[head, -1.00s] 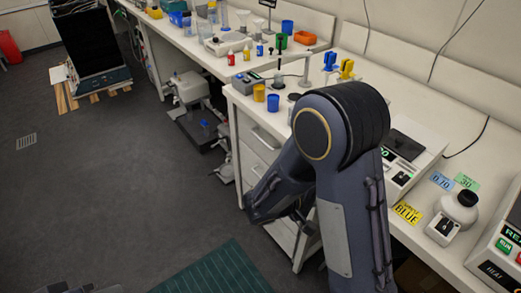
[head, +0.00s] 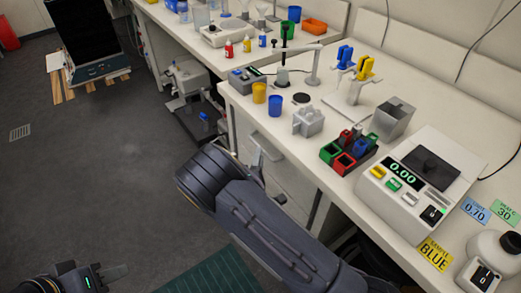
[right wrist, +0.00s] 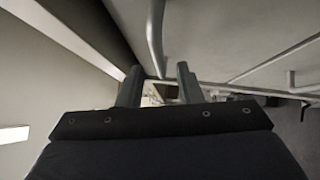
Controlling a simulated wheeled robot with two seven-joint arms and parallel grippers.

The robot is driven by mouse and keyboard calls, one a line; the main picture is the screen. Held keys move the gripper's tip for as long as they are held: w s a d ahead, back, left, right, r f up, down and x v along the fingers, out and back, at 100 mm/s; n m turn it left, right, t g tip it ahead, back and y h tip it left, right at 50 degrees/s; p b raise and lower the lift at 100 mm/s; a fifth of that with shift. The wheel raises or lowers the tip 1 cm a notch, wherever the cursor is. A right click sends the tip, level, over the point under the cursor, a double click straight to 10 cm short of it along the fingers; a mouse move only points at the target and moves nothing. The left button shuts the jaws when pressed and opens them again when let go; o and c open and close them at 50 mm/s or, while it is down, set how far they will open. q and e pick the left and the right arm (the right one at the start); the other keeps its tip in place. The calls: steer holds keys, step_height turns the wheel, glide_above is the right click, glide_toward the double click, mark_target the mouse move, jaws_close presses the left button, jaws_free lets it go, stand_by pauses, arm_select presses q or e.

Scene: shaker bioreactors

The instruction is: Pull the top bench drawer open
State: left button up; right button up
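The top bench drawer (head: 292,168) is in the white bench in the middle of the head view, with a grey bar handle (head: 267,147) on its front. It looks closed. My right gripper (head: 259,165) is at this handle, partly hidden behind my own arm. In the right wrist view, my right gripper (right wrist: 158,85) has its two fingers apart. The bar handle (right wrist: 155,35) runs down to the gap between the fingertips; I cannot tell whether they touch it. My left gripper (head: 117,272) is at the lower left, away from the bench; its finger gap is unclear.
A green mat (head: 205,275) lies on the floor.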

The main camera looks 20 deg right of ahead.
steer(key=shift+x, duration=1.35)
jaws_close()
